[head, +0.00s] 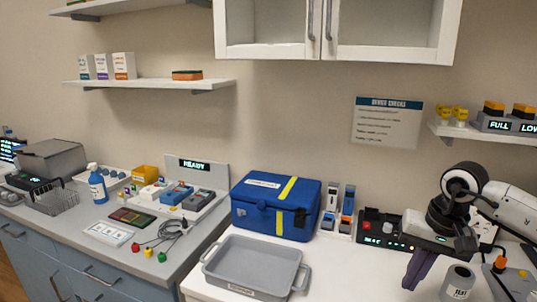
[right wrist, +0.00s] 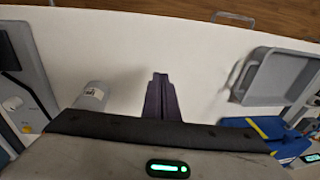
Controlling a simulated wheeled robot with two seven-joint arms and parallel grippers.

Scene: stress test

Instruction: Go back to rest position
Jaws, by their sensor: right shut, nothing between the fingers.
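My right arm comes in from the right edge in the head view. Its right gripper (head: 410,284) points down over the white counter, with its dark purple fingers together and nothing between them. In the right wrist view the gripper (right wrist: 160,76) shows the two fingers closed side by side above bare white counter. A grey cylindrical container (head: 458,282) stands just right of the fingers in the head view; it also shows left of them in the right wrist view (right wrist: 92,97). My left gripper is not in view.
A grey tray (head: 246,287) and a blue case (head: 275,206) are left of the gripper. A dark device with lit buttons (head: 388,232) stands behind it, under the arm. A right shelf (head: 490,134) holds yellow items. Clear counter lies between tray and gripper.

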